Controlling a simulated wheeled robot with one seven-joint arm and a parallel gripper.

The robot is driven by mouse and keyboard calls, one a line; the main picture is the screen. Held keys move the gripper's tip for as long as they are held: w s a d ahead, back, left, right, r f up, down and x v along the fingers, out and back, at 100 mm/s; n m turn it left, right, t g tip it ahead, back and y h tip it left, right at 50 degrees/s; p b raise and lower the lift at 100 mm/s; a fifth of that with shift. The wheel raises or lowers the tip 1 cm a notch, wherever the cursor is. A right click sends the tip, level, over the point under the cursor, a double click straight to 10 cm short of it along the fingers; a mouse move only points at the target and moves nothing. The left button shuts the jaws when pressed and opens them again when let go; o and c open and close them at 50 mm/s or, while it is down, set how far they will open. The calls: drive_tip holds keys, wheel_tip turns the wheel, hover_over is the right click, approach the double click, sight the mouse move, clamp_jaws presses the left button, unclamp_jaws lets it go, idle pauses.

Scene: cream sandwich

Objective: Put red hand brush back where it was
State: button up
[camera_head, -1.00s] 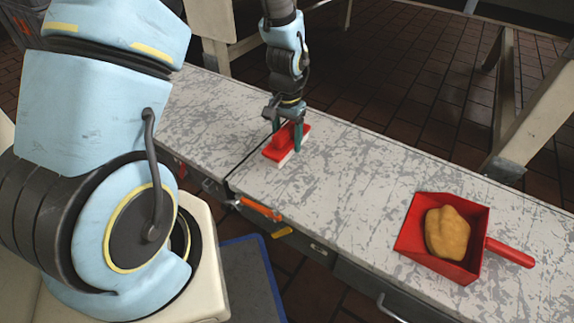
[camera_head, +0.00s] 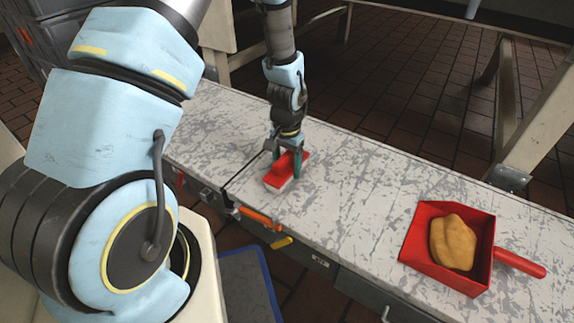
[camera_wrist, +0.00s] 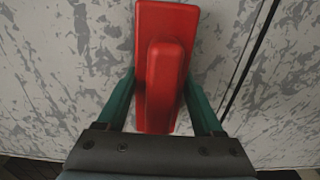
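The red hand brush (camera_head: 289,168) with pale bristles is at the table's left part, just right of the dark seam. It is upright, at or very near the tabletop; I cannot tell if the bristles touch it. My gripper (camera_head: 287,160) points down over it, its green fingers on either side. In the wrist view the brush (camera_wrist: 166,85) lies lengthwise between the fingers of my gripper (camera_wrist: 161,85), which are closed in on its sides. The fingertips are partly hidden by the brush.
A red dustpan (camera_head: 419,250) holding a tan lump (camera_head: 452,242) sits at the right of the worn table (camera_head: 355,190). Orange (camera_head: 262,219) and yellow (camera_head: 282,242) handles stick out at the front edge. The tabletop between brush and dustpan is clear.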

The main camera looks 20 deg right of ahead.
drive_tip(key=o, duration=0.4)
wheel_tip(320, 180, up, 12)
drive_tip(key=p, duration=0.4)
drive_tip(key=shift+r, duration=0.15)
drive_tip(key=s+a+r+n, duration=0.1)
drive_tip(key=a+r+n, duration=0.2)
drive_tip(key=a+r, duration=0.2)
drive_tip(key=s+a+r+n+t, duration=0.1)
drive_tip(key=a+r+n, duration=0.2)
drive_tip(key=a, duration=0.8)
drive_tip(key=s+a+r+n, duration=0.1)
drive_tip(key=a+r+n, duration=0.2)
drive_tip(key=a+r, duration=0.3)
drive_tip(key=shift+a+r+t, duration=0.15)
drive_tip(key=shift+a+r, duration=0.05)
drive_tip(key=shift+a, duration=0.55)
drive_tip(key=shift+a+r+t, duration=0.15)
drive_tip(key=shift+a, duration=0.55)
drive_tip(key=shift+r, duration=0.1)
wheel_tip(320, 180, up, 32)
drive_tip(key=p, duration=3.2)
drive_tip(key=shift+r+p, duration=0.15)
drive_tip(key=shift+p, duration=0.25)
